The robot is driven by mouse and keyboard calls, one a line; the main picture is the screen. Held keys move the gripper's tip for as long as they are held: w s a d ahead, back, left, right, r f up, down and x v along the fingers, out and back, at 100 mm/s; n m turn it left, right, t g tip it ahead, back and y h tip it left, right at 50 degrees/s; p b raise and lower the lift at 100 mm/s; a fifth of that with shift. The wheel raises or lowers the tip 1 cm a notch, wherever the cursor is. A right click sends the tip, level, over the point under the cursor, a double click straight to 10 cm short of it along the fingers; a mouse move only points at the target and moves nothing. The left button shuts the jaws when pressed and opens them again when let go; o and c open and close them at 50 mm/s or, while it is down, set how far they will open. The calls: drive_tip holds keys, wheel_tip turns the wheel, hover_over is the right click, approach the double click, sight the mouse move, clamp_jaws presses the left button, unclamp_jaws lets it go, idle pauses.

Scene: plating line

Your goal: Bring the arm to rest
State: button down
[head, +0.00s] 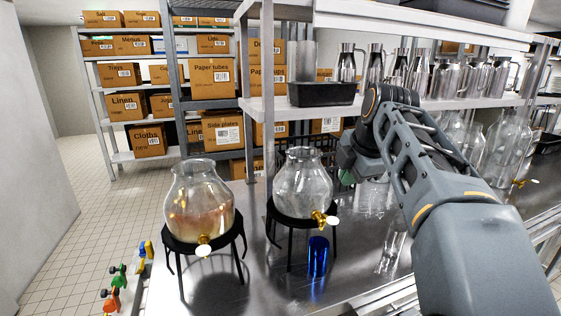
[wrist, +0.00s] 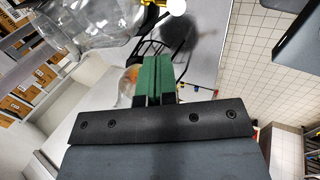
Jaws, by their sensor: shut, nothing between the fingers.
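My arm reaches in from the lower right in the head view and is bent at the elbow over the steel counter (head: 250,295). My gripper (wrist: 153,72) shows in the wrist view with its two green fingers shut together and nothing between them. In the head view, only a bit of green shows below my wrist, right of the clear glass dispenser (head: 303,185). That dispenser looms close at the upper left of the wrist view (wrist: 85,22); I cannot tell the exact gap.
A second dispenser (head: 200,200) with a pale orange drink stands left on a black stand. A blue glass (head: 317,257) stands below the clear dispenser's tap. A shelf above the counter bears a black tub (head: 321,94) and metal jugs (head: 347,63). Tiled floor lies left.

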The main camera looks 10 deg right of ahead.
wheel_tip(320, 180, down, 13)
drive_tip(key=s+a+m, duration=0.1)
drive_tip(key=s+m, duration=0.1)
drive_tip(key=m, duration=1.4)
drive_tip(key=s+a+f+m, duration=0.1)
drive_tip(key=s+a+f, duration=0.3)
drive_tip(key=s+f, duration=0.1)
drive_tip(key=s+a+f+m+g, duration=0.1)
drive_tip(key=s+a+f+m, duration=0.1)
drive_tip(key=s+f, duration=0.4)
drive_tip(key=shift+s+a+f+g+h, duration=0.15)
drive_tip(key=shift+a+f+g+h, duration=0.15)
drive_tip(key=shift+a+f, duration=0.5)
